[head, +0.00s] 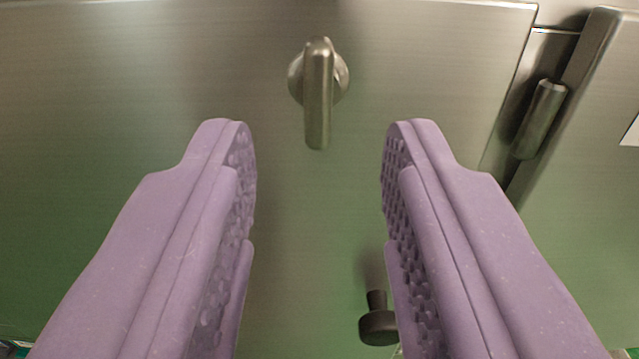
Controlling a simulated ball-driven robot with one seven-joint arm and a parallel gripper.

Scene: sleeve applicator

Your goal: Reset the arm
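My gripper (319,130) shows in the head view as two purple fingers with dimpled inner pads. The fingers stand wide apart with nothing between them. A metal lever handle (318,95) on a round base sits on a brushed steel panel (150,70) beyond the fingertips. The lever hangs straight down, centred in the gap between the tips. I cannot tell how far the tips are from the panel.
A cylindrical metal hinge (540,118) sits at the upper right, beside another steel panel (590,200). A dark knob (378,322) sticks out low, partly behind the right finger. The panel between the fingers is otherwise bare.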

